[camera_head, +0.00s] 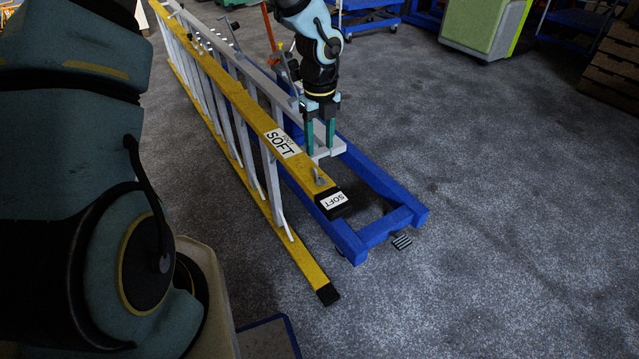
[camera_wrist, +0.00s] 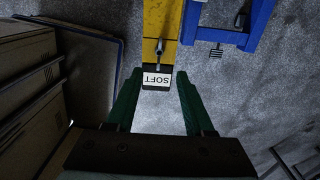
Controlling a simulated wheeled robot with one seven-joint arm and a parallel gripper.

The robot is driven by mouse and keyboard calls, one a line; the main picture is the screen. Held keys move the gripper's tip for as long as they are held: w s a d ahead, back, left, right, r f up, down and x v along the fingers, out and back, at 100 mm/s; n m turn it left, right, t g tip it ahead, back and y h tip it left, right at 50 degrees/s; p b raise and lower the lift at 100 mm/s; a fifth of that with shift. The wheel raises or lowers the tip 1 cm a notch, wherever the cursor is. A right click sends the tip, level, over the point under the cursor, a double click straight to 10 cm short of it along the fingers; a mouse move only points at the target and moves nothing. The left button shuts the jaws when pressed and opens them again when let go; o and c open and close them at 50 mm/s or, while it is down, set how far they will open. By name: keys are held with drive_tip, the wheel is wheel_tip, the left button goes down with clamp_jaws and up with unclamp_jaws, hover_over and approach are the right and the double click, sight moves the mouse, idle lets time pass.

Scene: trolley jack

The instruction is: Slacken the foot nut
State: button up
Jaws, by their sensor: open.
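A yellow ladder rail (camera_head: 235,98) ends in a black foot (camera_head: 331,203) with a white SOFT label. A small grey fitting with an upright stem, likely the foot nut (camera_head: 320,179), stands on the rail just behind the foot. It also shows in the wrist view (camera_wrist: 160,48), just beyond my fingertips. My gripper (camera_head: 320,151) points down with green fingers apart and nothing between them in contact. In the wrist view, the fingertips (camera_wrist: 160,72) frame the foot and its label from above; the height gap is hard to tell.
A blue frame (camera_head: 385,188) lies along the ladder's right side, with a small dark ribbed pad (camera_head: 402,242) at its near end. The ladder's second yellow rail (camera_head: 303,267) is lower left. A green and white cabinet (camera_head: 483,25) stands far back.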

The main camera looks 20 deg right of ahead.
sight(319, 178)
wheel_tip(319, 178, down, 10)
drive_tip(key=shift+f+b, duration=0.15)
drive_tip(key=shift+b, duration=0.2)
clamp_jaws()
idle(0.5)
